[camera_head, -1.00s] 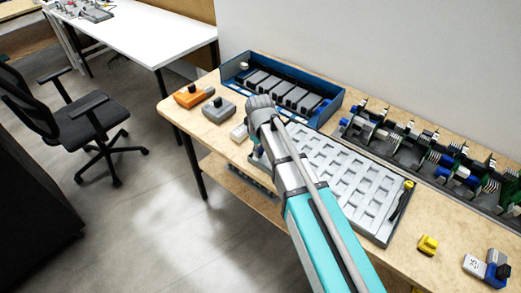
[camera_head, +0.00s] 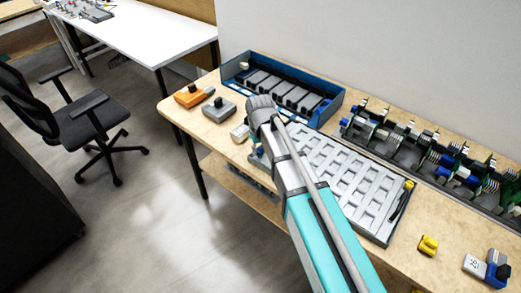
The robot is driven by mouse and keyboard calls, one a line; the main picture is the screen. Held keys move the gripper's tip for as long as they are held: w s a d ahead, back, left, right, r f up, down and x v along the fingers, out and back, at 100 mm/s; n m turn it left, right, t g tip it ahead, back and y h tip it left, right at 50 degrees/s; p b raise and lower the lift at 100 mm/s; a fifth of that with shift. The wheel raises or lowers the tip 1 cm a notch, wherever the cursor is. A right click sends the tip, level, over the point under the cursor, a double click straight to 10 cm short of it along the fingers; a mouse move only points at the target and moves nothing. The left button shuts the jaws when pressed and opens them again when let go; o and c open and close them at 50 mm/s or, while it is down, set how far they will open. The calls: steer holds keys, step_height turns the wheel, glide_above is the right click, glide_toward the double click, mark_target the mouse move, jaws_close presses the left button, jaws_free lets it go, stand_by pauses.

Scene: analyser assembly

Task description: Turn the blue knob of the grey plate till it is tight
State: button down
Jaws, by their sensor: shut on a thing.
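My arm reaches in from the bottom right, and its rounded grey wrist joint (camera_head: 262,107) hangs over the front left part of the workbench. My gripper is hidden behind my own arm, so its fingers and whatever is between them do not show. A small patch of blue (camera_head: 261,151) shows beside the arm near the bench's front edge. It may be the blue knob, but it is too small to be sure. The grey plate cannot be made out for certain; a little grey shows under that blue patch.
Orange (camera_head: 194,96) and grey (camera_head: 218,108) units and a small white piece (camera_head: 240,132) lie left of my arm. A blue bin (camera_head: 236,83) stands behind. A grey tray (camera_head: 377,237) lies right, before a rack of modules (camera_head: 425,150). A yellow piece (camera_head: 428,245) sits front right.

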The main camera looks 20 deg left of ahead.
steer(key=shift+c, duration=2)
jaws_free()
